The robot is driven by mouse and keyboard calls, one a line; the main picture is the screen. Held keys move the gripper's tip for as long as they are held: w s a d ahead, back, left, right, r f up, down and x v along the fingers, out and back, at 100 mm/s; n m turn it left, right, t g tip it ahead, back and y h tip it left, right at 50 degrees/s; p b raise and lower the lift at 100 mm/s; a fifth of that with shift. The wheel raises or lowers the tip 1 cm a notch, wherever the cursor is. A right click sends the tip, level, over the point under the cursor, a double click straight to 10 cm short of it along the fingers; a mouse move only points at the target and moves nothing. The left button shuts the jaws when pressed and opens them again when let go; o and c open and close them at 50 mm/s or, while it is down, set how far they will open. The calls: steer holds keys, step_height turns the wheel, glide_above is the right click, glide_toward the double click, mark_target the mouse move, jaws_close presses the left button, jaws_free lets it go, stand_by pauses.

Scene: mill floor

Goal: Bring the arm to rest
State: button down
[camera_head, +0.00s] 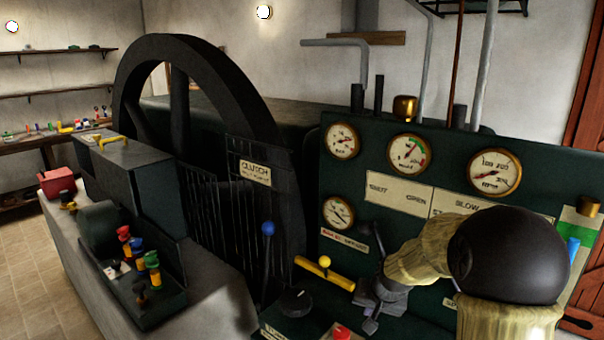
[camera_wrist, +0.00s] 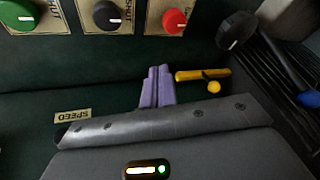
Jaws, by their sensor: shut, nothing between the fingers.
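My arm, in a beige knitted sleeve with a dark round joint, reaches over the green control panel (camera_head: 352,180) from the lower right in the head view. My gripper (camera_head: 371,325) is low in front of the panel, right of the yellow lever (camera_head: 328,274). In the wrist view my gripper (camera_wrist: 158,70) shows two purple fingers closed together with nothing between them. The yellow lever (camera_wrist: 202,75) appears just right of the fingertips there; I cannot tell the exact gap. My sleeve and dark joint hide the panel's lower right.
A blue-knobbed lever (camera_head: 268,229) and a black dial (camera_head: 295,302) stand left of my gripper. A large flywheel (camera_head: 130,80) stands behind; open floor (camera_head: 30,260) lies far left.

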steer(key=s+a+r+n+g+p, duration=0.1)
steer(key=s+r+p, duration=0.1)
steer(key=s, duration=0.8)
steer(key=s+a+r+n+g+p, duration=0.1)
steer(key=s+r+n+p, duration=0.1)
steer(key=s, duration=0.9)
step_height(320, 180, up, 3)
steer(key=shift+s+f+g+h+p, duration=0.2)
steer(key=shift+s+g+h+p, duration=0.15)
steer(key=shift+p, duration=0.4)
steer(key=shift+w+a, duration=0.1)
